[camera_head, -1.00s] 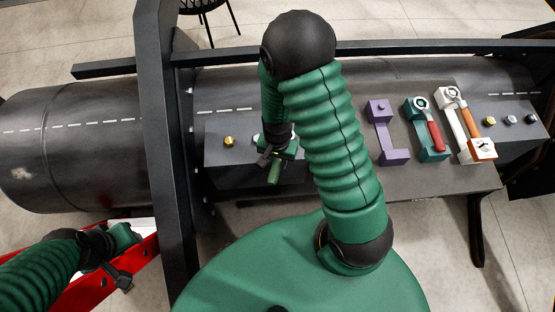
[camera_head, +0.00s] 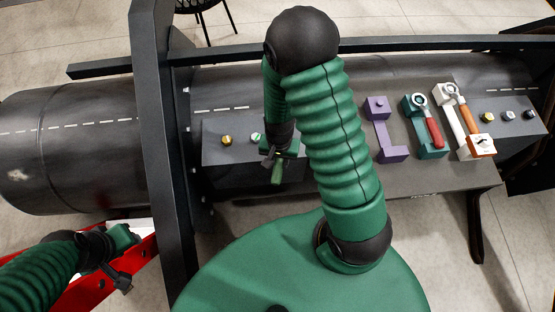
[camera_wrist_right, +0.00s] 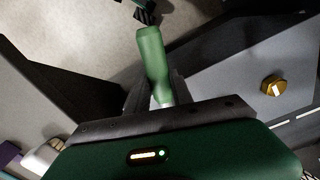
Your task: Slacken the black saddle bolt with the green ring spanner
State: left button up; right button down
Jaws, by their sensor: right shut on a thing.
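My right gripper (camera_head: 273,158) is shut on the green ring spanner (camera_head: 277,174) above the left part of the grey saddle block. In the right wrist view the spanner's green handle (camera_wrist_right: 152,52) stands between the two fingers (camera_wrist_right: 155,88); its ring end is hidden. A pale greenish round piece (camera_head: 256,137) shows just left of the gripper; I cannot tell if it is a bolt head or part of the spanner. I cannot make out the black saddle bolt; my arm covers part of the block. My left gripper (camera_head: 122,277) is low at the left, apart from the work.
A gold bolt (camera_head: 227,140) stands left of the right gripper. Purple (camera_head: 381,133), teal (camera_head: 432,151) and white-orange (camera_head: 481,149) holders stand to the right, two bearing tools. More bolts lie beyond them. A dark upright frame (camera_head: 160,150) crosses the pipe (camera_head: 70,145).

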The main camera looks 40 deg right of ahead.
jog(key=shift+s, duration=0.1)
jog(key=shift+s+d+n, duration=0.25)
jog(key=shift+d+n, duration=0.1)
jog(key=shift+n, duration=0.15)
jog(key=shift+s+d, duration=0.1)
jog(key=shift+d, duration=0.05)
dwell(0.3)
jog(key=shift+s+d+n, duration=0.25)
jog(key=shift+n, duration=0.25)
jog(key=shift+d, duration=0.1)
jog(key=shift+s+d+n, duration=0.3)
jog(key=shift+d+n, duration=0.05)
jog(key=shift+n, duration=0.15)
jog(key=shift+d, duration=0.1)
